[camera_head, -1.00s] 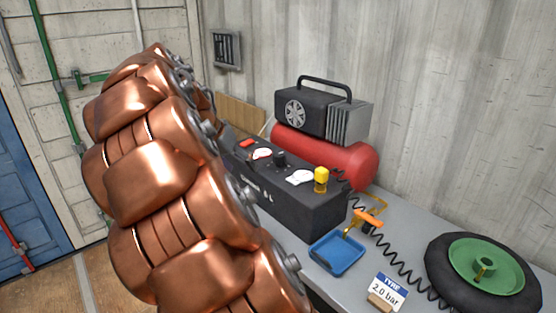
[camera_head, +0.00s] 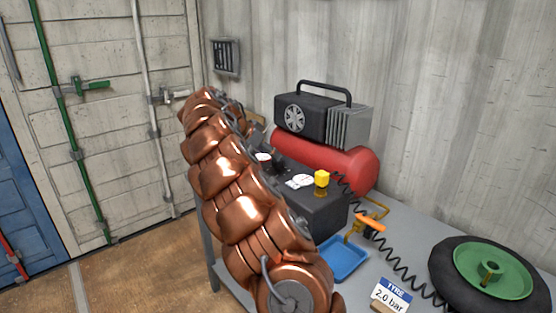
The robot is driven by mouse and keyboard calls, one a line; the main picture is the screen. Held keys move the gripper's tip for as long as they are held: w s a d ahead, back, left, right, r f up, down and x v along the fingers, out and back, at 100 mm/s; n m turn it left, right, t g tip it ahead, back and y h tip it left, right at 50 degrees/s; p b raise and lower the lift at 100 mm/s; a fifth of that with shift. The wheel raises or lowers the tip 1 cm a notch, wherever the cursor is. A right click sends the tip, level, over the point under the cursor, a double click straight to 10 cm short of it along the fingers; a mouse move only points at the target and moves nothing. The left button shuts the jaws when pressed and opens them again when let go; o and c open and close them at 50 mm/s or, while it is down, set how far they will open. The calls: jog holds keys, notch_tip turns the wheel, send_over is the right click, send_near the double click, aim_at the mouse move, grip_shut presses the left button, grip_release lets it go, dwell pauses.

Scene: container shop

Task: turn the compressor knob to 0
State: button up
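The compressor has a red tank (camera_head: 350,168), a black motor block (camera_head: 305,112) with a handle, and a black control box (camera_head: 322,208) in front. On the box top are white gauges (camera_head: 300,181), a yellow knob (camera_head: 321,179) and a dark knob (camera_head: 282,168). My copper-coloured arm covers the box's left part and front. Dark parts, probably my gripper (camera_head: 262,134), show just past the arm near the box's far left end. Its fingertips are not clear, and I cannot tell whether it touches anything. I cannot read the knob settings.
On the grey bench (camera_head: 415,240) are a blue tray (camera_head: 343,258), an orange-handled air tool (camera_head: 369,222) with a coiled black hose (camera_head: 400,268), a tyre sign (camera_head: 391,294) and a wheel with a green hub (camera_head: 490,266). A wall stands close behind.

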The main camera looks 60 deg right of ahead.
aim_at(278, 164)
jog(key=shift+p+x, duration=0.4)
jog(key=shift+x, duration=2.55)
jog(key=c, duration=1.2)
jog(key=shift+o, duration=0.2)
